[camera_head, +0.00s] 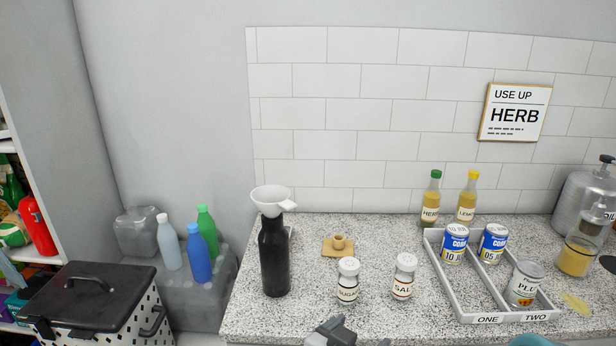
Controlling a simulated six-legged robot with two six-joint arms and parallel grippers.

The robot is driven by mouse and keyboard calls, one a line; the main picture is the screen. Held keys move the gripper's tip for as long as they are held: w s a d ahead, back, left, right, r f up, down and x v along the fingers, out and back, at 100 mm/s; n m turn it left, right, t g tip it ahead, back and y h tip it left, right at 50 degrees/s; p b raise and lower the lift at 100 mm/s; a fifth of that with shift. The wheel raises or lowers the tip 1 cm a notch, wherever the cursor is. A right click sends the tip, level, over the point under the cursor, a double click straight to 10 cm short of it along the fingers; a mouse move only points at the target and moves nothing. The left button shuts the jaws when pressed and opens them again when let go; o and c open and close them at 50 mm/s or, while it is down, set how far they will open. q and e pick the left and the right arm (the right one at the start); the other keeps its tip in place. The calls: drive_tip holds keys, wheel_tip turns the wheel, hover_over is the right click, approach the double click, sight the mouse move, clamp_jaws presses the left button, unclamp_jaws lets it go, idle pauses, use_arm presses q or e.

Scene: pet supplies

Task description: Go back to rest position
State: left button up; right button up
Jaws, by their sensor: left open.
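My left gripper (332,332) is at the bottom edge, in front of the counter, with only its dark tip part showing. It is open, and I see nothing held in it. It is in front of the sugar shaker (347,281) and salt shaker (403,277), apart from both in the picture.
On the counter (320,225) stand a black bottle (274,258) with a white funnel (272,198), and a two-lane tray (487,319) with cans. Herb (431,202) and lemon bottles (467,202) stand behind. A lidded bin (92,293) is at left.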

use_arm(q)
drive_tip(key=s+a+f+n+g+y, duration=0.25)
drive_tip(key=a+f, duration=0.45)
drive_tip(key=f, duration=0.5)
drive_tip(key=s+a+f+n+g+y, duration=0.1)
drive_tip(key=s+a+f+n+g, duration=0.15)
drive_tip(key=a+f, duration=0.7)
drive_tip(key=s+a+f+n+g, duration=0.4)
drive_tip(key=s+f+g, duration=0.1)
drive_tip(key=s+f, duration=0.8)
drive_tip(key=shift+s+f, duration=0.25)
drive_tip(key=shift+s, duration=0.75)
